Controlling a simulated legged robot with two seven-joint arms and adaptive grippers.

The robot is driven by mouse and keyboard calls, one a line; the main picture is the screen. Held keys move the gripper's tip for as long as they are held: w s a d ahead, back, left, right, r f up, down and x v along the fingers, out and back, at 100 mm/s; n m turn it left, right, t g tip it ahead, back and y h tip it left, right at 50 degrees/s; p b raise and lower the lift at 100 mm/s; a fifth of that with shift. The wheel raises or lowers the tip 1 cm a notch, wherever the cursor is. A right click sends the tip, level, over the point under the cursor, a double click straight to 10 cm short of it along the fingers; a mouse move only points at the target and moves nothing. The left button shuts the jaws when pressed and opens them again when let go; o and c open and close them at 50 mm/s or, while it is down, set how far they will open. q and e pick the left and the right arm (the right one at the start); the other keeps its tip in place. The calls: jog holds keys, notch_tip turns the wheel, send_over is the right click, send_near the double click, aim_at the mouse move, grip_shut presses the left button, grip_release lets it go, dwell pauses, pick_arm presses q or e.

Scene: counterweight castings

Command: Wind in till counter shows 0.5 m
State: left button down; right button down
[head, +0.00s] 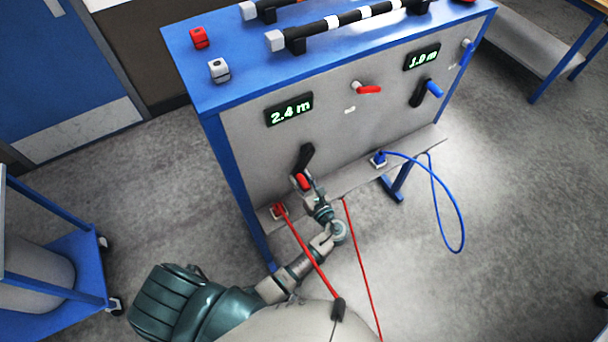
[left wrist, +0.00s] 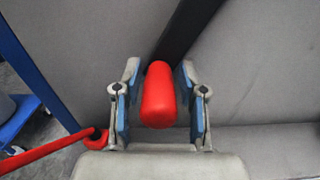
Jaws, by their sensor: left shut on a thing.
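The left counter (head: 289,109) on the grey panel reads 2.4 m in green. Below it is a black crank arm (head: 306,158) with a red handle (head: 302,182). My left gripper (head: 306,186) is shut on that red handle. In the left wrist view the red handle (left wrist: 159,95) sits between the two blue-padded fingers, and the black crank arm (left wrist: 188,35) runs up and to the right behind it. A red line (head: 305,250) comes out of a fitting below the crank. The right gripper is not in view.
A second counter (head: 423,57) reads about 1.0 m, above a black crank with a blue handle (head: 434,88). A small red lever (head: 368,89) is between them. A blue line (head: 440,200) loops down at right. A blue cart (head: 60,265) stands at left.

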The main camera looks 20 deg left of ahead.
pick_arm(q)
jog(key=shift+a+r+p, duration=0.25)
jog(key=shift+r+p, duration=0.1)
jog(key=shift+r, duration=0.3)
jog(key=shift+s+p, duration=0.15)
jog(key=shift+p, duration=0.2)
jog(key=shift+s+a+r+m+p, duration=0.3)
jog(key=shift+m+p, duration=0.4)
jog(key=shift+p, duration=0.75)
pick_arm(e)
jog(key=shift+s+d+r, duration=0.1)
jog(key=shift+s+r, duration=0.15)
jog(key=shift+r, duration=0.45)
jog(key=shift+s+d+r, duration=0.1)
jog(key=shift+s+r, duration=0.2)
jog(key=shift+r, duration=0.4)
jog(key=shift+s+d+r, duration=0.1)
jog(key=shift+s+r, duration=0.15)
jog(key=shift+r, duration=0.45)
pick_arm(q)
jog(key=c, duration=0.9)
grip_release()
jog(key=shift+f, duration=0.1)
jog(key=shift+c, duration=0.2)
jog(key=shift+o, duration=0.3)
jog(key=shift+f, duration=0.1)
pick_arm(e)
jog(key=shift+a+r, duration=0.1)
pick_arm(q)
jog(key=shift+s+f, duration=0.1)
